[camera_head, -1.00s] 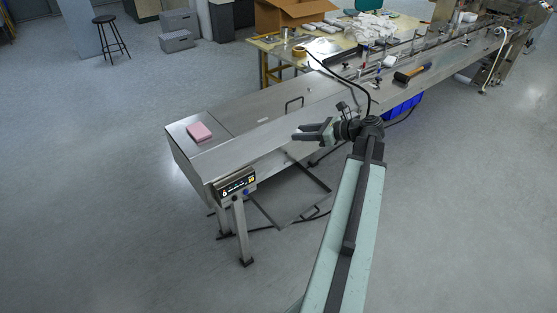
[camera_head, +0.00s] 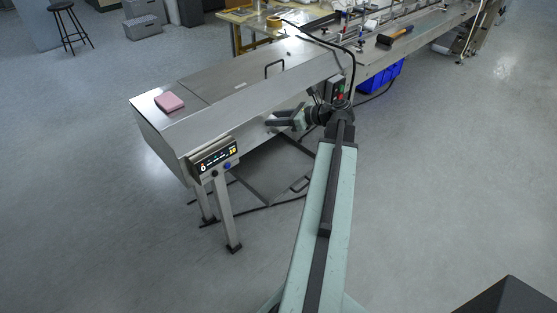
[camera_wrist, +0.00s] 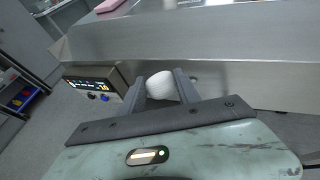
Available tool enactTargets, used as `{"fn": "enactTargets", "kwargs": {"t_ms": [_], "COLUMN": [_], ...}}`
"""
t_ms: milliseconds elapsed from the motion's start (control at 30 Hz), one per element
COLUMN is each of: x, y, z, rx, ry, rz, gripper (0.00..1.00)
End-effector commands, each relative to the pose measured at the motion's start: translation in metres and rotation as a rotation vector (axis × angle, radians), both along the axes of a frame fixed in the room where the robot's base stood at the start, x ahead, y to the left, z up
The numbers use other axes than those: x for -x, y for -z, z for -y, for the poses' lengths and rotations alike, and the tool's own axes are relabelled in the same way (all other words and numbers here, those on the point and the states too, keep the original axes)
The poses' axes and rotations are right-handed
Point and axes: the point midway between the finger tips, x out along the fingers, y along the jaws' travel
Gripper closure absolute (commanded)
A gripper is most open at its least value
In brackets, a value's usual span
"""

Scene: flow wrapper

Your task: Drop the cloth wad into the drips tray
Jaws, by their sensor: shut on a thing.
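My gripper (camera_head: 275,121) is in front of the conveyor's near side in the head view. In the wrist view its two dark fingers (camera_wrist: 160,80) are shut on a rounded white cloth wad (camera_wrist: 162,87). The wad is hard to make out in the head view. A flat grey tray with a dark rim (camera_head: 262,193), which looks like the drips tray, lies low beneath the conveyor, below and left of my gripper. The wrist view does not show this tray clearly.
The steel conveyor (camera_head: 215,108) runs to the back right, with a lit control panel (camera_head: 216,157) and legs at its near end. A pink block (camera_head: 169,102) lies on top. A blue bin (camera_head: 381,77) is under the conveyor. The floor on the right is open.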

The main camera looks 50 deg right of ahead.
Motion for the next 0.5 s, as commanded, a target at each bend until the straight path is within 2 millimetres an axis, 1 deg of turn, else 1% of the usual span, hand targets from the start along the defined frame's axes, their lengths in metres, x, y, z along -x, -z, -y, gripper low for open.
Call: {"fn": "enactTargets", "kwargs": {"t_ms": [33,100,200,333,400,500], "x": [-0.001,-0.002,-0.004,-0.005,-0.005,-0.005], "y": [0.046,0.071,0.098,0.116,0.118,0.117], "z": [0.001,0.003,0.006,0.008,0.009,0.009], "rx": [0.001,0.0,-0.001,0.0,0.0,0.0], "ry": [0.013,0.029,0.051,0.067,0.072,0.074], "rz": [0.0,0.0,0.001,0.001,0.002,0.002], "gripper": [0.98,0.98,0.98,0.98,0.98,0.98]}}
